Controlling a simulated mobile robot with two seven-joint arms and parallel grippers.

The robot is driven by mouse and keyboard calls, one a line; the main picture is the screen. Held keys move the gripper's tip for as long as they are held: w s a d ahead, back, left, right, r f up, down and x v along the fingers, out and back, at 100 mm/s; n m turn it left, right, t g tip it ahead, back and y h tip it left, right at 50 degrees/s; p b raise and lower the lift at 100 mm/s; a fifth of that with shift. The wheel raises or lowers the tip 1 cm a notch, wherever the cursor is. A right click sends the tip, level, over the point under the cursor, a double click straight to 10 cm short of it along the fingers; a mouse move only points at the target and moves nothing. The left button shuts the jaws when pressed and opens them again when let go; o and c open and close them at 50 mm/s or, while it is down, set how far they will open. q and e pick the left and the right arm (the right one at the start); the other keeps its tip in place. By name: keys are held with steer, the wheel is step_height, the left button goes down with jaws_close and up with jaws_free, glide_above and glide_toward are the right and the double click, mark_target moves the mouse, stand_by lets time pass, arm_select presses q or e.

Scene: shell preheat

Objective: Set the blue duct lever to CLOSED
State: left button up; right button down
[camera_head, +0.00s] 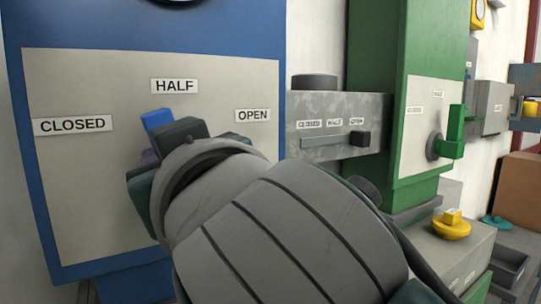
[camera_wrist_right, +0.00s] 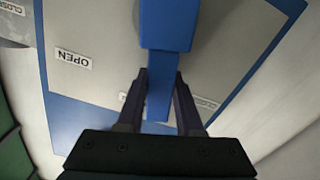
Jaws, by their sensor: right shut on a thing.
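The blue duct lever (camera_head: 157,119) shows only its end in the head view, below and a little left of the HALF label (camera_head: 174,86). The CLOSED label (camera_head: 72,124) is at the left of the pale plate (camera_head: 80,200) and the OPEN label (camera_head: 252,115) at the right. My right gripper (camera_wrist_right: 160,85) is shut on the lever; in the right wrist view the blue lever bar (camera_wrist_right: 160,100) lies between its two fingers. My right wrist hides the lever's pivot and lower part in the head view. My left gripper is not in view.
To the right are a grey box with a small dark slider (camera_head: 360,139) and a green duct with a green lever (camera_head: 452,132). A yellow knob (camera_head: 452,228) sits on a grey box low at the right. The plate's left side is clear.

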steer(key=shift+s+a+f+n+b, duration=0.1)
steer(key=shift+s+a+f+n, duration=0.25)
steer(key=shift+n, duration=0.6)
steer(key=shift+s+a+f+n+b, duration=0.2)
steer(key=shift+a+n, duration=0.25)
steer(key=shift+n, duration=0.55)
steer(key=shift+s+a+f+n+b, duration=0.1)
steer(key=shift+s+a+f+n, duration=0.25)
steer(key=shift+n, duration=0.6)
steer(key=shift+w, duration=0.1)
steer(key=c, duration=0.6)
jaws_free()
steer(key=shift+o, duration=0.2)
